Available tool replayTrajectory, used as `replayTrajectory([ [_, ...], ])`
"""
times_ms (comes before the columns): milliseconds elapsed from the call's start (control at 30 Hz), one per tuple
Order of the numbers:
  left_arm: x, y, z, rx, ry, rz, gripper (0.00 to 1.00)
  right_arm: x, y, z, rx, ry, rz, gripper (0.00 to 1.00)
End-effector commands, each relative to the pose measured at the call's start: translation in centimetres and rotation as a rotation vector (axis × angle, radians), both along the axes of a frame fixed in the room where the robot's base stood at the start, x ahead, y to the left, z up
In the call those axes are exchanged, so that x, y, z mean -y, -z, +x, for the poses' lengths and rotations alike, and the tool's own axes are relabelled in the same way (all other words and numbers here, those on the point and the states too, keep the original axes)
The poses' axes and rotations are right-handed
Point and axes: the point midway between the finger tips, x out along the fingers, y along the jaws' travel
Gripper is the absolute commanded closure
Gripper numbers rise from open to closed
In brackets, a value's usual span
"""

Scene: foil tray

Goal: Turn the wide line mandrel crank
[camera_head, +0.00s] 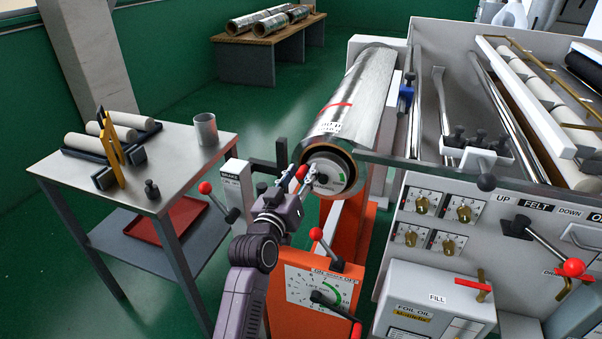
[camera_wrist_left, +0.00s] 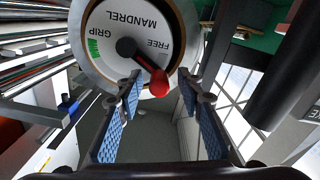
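The mandrel crank is a black lever with a red knob (camera_wrist_left: 159,83), pivoting on a white dial (camera_wrist_left: 108,22) marked MANDREL, GRIP and FREE. In the left wrist view the lever slants down and right from its hub, on the FREE side. In the head view the dial (camera_head: 338,184) is on the end of the foil roll (camera_head: 362,88), and the red knob (camera_head: 302,172) is at its left. My left gripper (camera_head: 302,181) is open at the knob. In the wrist view its blue-padded fingers (camera_wrist_left: 159,92) flank the knob with visible gaps. My right gripper is not in view.
An orange stand (camera_head: 346,237) with a dial and red-knobbed levers is below the roll. A brake lever (camera_head: 218,203) is left of my arm. A side table (camera_head: 175,165) stands further left. The grey machine (camera_head: 382,303) with knobs fills the right.

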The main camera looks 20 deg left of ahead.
Motion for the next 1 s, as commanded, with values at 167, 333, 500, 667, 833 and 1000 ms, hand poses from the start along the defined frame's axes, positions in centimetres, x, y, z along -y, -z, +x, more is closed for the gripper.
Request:
replayTrajectory([
  [167,0.0,0.0,0.0,0.001,0.000,0.000,0.66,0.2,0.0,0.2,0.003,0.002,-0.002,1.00],
  [333,0.0,0.0,0.0,0.000,0.000,0.000,0.81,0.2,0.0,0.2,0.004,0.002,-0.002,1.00],
  [500,0.0,0.0,0.0,0.000,0.000,0.000,1.00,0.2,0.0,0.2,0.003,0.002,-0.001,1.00],
  [667,0.0,0.0,0.0,0.000,0.000,-0.010,1.00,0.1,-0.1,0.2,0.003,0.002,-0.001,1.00],
  [833,-0.3,0.7,0.0,-0.007,0.000,-0.137,1.00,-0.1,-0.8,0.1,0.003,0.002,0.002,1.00],
  [1000,-0.5,1.1,0.0,-0.008,0.000,-0.193,1.00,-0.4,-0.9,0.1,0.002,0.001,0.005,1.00],
])
